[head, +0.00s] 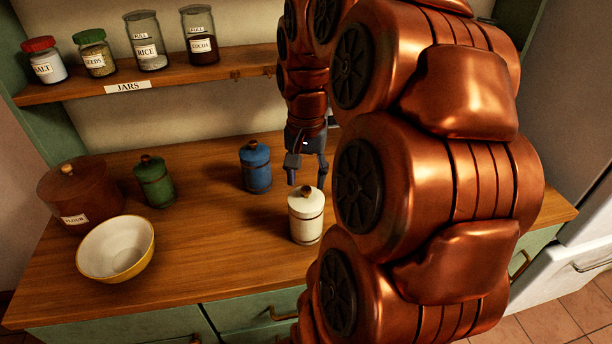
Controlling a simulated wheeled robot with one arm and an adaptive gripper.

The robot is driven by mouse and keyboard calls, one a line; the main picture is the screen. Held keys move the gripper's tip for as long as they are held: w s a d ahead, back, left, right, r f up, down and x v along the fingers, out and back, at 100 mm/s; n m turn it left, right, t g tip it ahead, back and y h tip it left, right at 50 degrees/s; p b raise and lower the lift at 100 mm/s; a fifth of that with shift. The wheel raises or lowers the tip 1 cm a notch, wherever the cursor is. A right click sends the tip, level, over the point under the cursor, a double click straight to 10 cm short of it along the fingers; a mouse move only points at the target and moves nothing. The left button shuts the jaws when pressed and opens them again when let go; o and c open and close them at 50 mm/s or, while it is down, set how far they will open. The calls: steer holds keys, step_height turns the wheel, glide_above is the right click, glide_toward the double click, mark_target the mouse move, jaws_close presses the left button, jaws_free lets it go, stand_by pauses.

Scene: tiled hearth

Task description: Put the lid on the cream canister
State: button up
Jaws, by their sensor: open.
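The cream canister (306,227) stands upright on the wooden counter, right of the blue canister. A cream lid (299,203) with a small brown knob rests on top of it and looks level. I cannot tell whether it is fully seated. My gripper (306,180) is open and points down just above the lid, one finger on each side of the knob in the picture. I cannot tell whether the fingers touch the lid. My copper arm hides the counter to the right.
A blue canister (256,172), a green canister (155,185), a brown flour container (80,195) and a yellow-rimmed bowl (113,250) stand to the left. A shelf (190,76) holds several labelled jars behind. The counter's front middle (215,245) is clear.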

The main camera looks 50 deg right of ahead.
steer(key=shift+r, duration=0.8)
step_height(320, 180, up, 12)
stand_by(0.9)
steer(key=shift+f, duration=0.15)
stand_by(1.0)
steer(key=s+a+f+n+g, duration=0.1)
steer(key=a+f+n, duration=0.2)
steer(key=a+f, duration=0.3)
steer(key=s+a+f+n, duration=0.1)
steer(key=a+f+n, duration=0.25)
steer(key=a, duration=0.55)
steer(key=s+a+f+n, duration=0.5)
steer(key=s+a+f, duration=0.2)
steer(key=s+f, duration=0.1)
steer(key=shift+s+a+f+g, duration=0.3)
steer(key=shift+s+f+g, duration=0.1)
steer(key=shift+f, duration=0.2)
steer(key=shift+n, duration=0.25)
